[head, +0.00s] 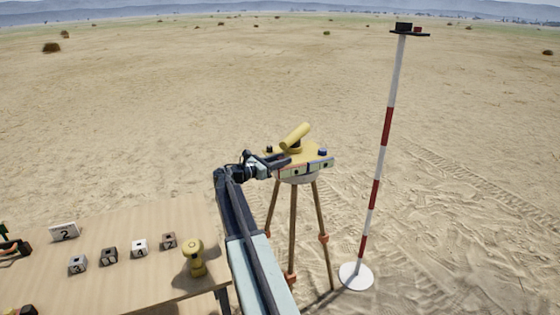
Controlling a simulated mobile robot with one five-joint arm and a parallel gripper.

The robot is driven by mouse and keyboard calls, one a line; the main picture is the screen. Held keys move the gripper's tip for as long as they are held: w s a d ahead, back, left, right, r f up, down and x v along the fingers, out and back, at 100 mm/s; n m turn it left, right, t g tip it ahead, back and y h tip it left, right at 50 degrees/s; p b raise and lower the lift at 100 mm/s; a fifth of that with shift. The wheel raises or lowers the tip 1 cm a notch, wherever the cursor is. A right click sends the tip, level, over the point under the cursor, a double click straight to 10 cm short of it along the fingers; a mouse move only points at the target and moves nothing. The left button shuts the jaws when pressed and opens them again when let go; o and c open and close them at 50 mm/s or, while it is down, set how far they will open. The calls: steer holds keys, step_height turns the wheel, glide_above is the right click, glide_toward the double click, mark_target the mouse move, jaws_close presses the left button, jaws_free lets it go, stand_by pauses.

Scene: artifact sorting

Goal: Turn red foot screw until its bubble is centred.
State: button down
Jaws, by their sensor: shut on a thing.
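A yellow survey instrument (294,138) with a tilted tube sits on a pale yellow plate (312,157) on top of a tripod (321,225). A blue-topped foot screw (322,152) stands at the plate's right, and a dark one (269,149) at its back left. My gripper (277,160) reaches in from the left at the plate's near left edge. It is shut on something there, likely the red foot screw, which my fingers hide. The bubble is too small to make out in this view.
A red and white pole (376,185) on a white round base (355,276) stands right of the tripod. A wooden table (110,225) at lower left holds several small numbered blocks (140,246) and a yellow object (194,258). Open sand lies beyond.

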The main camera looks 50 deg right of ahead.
steer(key=shift+w+r, duration=0.15)
steer(key=shift+w, duration=0.1)
steer(key=c, duration=1)
jaws_free()
steer(key=a, duration=0.2)
steer(key=w+a, duration=0.1)
steer(key=a, duration=0.4)
steer(key=shift+w+a, duration=0.2)
steer(key=shift+a, duration=0.2)
